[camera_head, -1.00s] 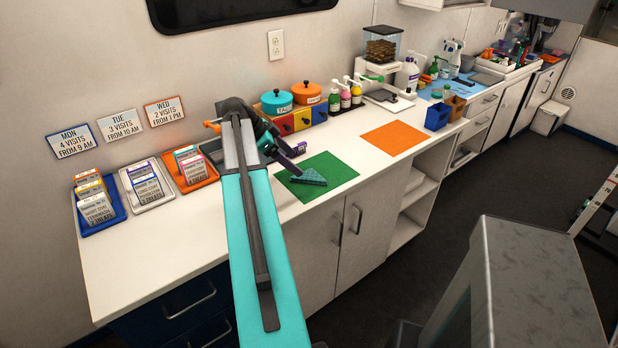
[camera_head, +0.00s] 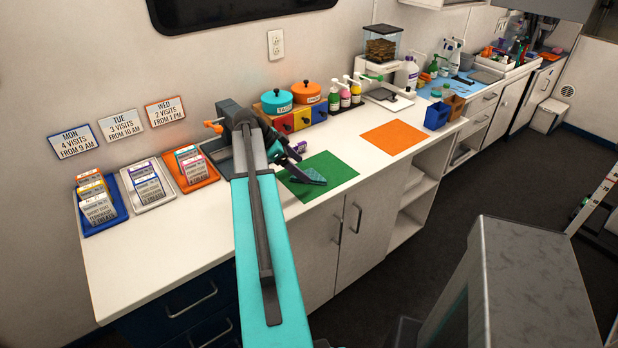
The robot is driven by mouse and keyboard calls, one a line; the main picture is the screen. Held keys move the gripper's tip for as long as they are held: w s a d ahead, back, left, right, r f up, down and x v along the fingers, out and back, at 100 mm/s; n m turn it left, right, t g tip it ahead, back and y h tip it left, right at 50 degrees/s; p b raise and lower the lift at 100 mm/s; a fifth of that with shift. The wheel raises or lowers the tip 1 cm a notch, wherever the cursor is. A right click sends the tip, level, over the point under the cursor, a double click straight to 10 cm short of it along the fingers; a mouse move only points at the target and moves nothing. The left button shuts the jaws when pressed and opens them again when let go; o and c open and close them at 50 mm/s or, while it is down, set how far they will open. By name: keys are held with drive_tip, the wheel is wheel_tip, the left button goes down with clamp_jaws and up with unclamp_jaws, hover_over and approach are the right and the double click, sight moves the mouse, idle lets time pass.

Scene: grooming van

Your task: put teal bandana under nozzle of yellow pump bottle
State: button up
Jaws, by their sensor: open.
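The teal bandana (camera_head: 307,179) lies folded on the green mat (camera_head: 340,166) on the white counter. My gripper (camera_head: 308,178) is open and low over the bandana, and its dark fingers hide part of it. I cannot tell whether the fingers touch the cloth. Several small pump bottles stand in a row on a dark tray against the wall. The yellow pump bottle (camera_head: 356,93) appears to be the one at the right end of this row, small in the picture.
An orange mat (camera_head: 394,137) lies to the right, with bare counter around it. Teal (camera_head: 277,101) and orange (camera_head: 308,91) lidded pots stand on coloured drawers behind the green mat. Card trays are at left.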

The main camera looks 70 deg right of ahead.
sight(310, 174)
drive_tip(key=shift+p+x, duration=0.75)
drive_tip(key=shift+x, duration=1.2)
drive_tip(key=c, duration=1.2)
drive_tip(key=shift+r, duration=0.2)
drive_tip(key=shift+r+b, duration=0.9)
drive_tip(key=shift+r, duration=0.5)
drive_tip(key=shift+s+a+r, duration=0.1)
drive_tip(key=shift+s+a, duration=0.05)
drive_tip(key=shift+a, duration=0.1)
drive_tip(key=s+a+r+b, duration=0.1)
drive_tip(key=s+a+b, duration=0.3)
drive_tip(key=s+a, duration=0.6)
drive_tip(key=shift+s+a+r, duration=0.2)
drive_tip(key=shift+a+r, duration=0.1)
drive_tip(key=shift+a, duration=0.4)
